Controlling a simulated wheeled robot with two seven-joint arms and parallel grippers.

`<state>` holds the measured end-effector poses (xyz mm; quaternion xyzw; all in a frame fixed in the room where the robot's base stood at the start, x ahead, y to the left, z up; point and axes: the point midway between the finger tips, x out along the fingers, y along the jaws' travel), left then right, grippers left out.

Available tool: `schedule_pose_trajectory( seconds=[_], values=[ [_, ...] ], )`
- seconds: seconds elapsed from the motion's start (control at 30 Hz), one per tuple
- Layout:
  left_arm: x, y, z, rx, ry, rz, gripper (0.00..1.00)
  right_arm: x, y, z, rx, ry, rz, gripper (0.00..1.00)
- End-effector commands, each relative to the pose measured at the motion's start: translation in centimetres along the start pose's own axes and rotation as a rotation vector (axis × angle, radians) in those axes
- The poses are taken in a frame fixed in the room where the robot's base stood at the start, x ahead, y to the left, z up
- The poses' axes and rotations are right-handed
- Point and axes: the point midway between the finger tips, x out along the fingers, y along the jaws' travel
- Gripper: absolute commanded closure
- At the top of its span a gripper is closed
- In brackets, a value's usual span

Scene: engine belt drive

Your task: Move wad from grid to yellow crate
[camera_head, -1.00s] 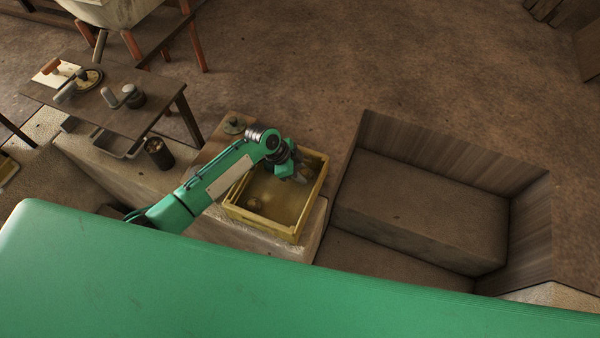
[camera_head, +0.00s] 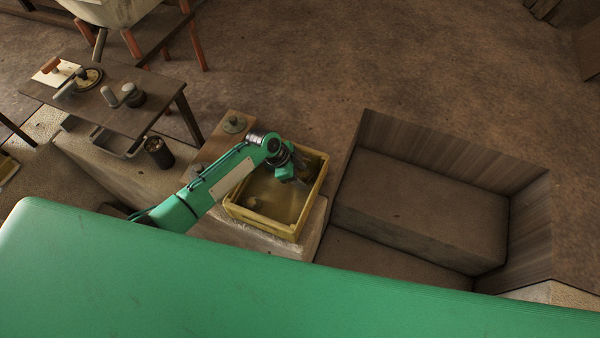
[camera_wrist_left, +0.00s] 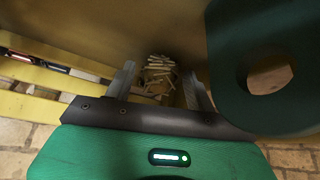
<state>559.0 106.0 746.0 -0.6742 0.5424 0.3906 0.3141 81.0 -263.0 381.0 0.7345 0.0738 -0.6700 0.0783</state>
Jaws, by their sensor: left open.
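The yellow crate (camera_head: 270,233) stands open on a pale block near the middle of the head view; its slatted wall also shows in the left wrist view (camera_wrist_left: 50,75). My left gripper (camera_head: 301,174) reaches over the right part of the crate. In the left wrist view its two fingers (camera_wrist_left: 160,88) are apart. A pale bundle of short strips, seemingly a wad (camera_wrist_left: 160,72), shows between and beyond the fingers; whether it touches them I cannot tell. A small lump (camera_head: 254,202) lies at the crate's left side. I cannot make out the grid. My right gripper is not in view.
A wooden board with a round metal piece (camera_head: 234,124) lies behind the crate. A dark can (camera_head: 158,152) and a small table (camera_head: 118,112) with tools stand to the left. A sunken pit (camera_head: 420,210) with a large block is to the right.

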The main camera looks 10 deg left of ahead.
Motion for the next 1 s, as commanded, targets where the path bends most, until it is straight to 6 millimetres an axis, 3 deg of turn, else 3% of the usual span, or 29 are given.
schedule_pose_trajectory(
  seconds=[0.17, 0.6, 0.8, 1.0],
  values=[
    [-1.6, -0.1, 0.0, 0.002, 0.0, -0.002, 0.45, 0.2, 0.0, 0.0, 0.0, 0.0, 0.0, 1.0],
    [-10.0, 0.0, 0.0, 0.002, -0.001, -0.002, 0.45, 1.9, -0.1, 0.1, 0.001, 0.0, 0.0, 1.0],
    [-11.9, 0.0, -0.1, 0.0, 0.0, -0.001, 0.45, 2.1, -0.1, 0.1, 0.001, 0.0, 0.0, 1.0],
    [-12.2, 0.0, -0.1, 0.0, 0.0, 0.0, 0.45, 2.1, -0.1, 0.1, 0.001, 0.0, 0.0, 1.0]
  ],
)
